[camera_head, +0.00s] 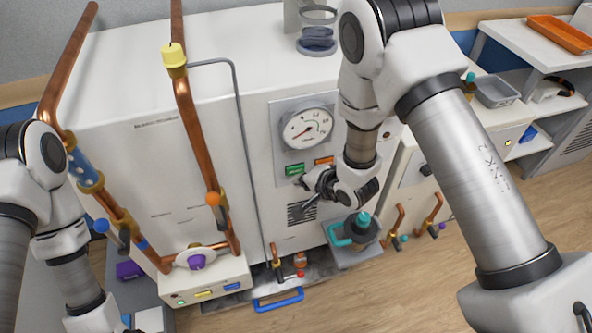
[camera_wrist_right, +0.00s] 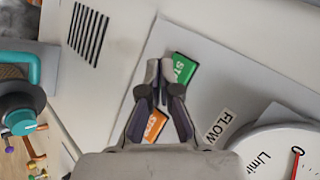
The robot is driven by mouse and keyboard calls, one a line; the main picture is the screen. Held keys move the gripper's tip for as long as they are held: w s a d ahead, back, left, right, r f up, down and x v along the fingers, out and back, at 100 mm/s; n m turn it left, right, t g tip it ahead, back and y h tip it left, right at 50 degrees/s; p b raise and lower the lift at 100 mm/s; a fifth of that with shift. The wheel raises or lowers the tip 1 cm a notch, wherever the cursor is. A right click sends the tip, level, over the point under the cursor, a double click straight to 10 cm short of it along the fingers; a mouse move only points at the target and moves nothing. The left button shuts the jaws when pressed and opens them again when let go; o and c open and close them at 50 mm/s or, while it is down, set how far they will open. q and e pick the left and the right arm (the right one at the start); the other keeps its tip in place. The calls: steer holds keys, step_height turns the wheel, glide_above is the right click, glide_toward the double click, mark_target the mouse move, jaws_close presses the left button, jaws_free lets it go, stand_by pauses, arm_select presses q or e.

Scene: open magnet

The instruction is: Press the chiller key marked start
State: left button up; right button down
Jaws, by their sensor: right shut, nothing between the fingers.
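The chiller panel (camera_head: 265,130) carries a green key (camera_head: 294,170) and an orange key (camera_head: 325,160) below a round gauge. In the right wrist view the green key (camera_wrist_right: 183,68) shows letters beginning "ST", and the orange key (camera_wrist_right: 155,126) is partly hidden behind my fingers. My right gripper (camera_wrist_right: 160,70) is shut and empty, its tips overlapping the edge of the green key in that view. I cannot tell whether they touch it. In the head view the right gripper (camera_head: 304,184) is just below the green key. My left arm is at the left; its gripper is out of view.
The gauge (camera_head: 307,127) sits above the keys, with a vent (camera_head: 300,212) below. Copper pipes (camera_head: 195,125) with valves and a thin grey tube (camera_head: 240,130) stand left of the panel. A teal-handled pot-like item (camera_head: 356,230) sits below the right gripper.

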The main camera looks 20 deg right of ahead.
steer(key=shift+w+p, duration=0.3)
steer(key=shift+w, duration=0.15)
steer(key=shift+w, duration=0.4)
stand_by(0.6)
steer(key=shift+s, duration=0.1)
steer(key=shift+s+p, duration=0.45)
steer(key=shift+s, duration=0.3)
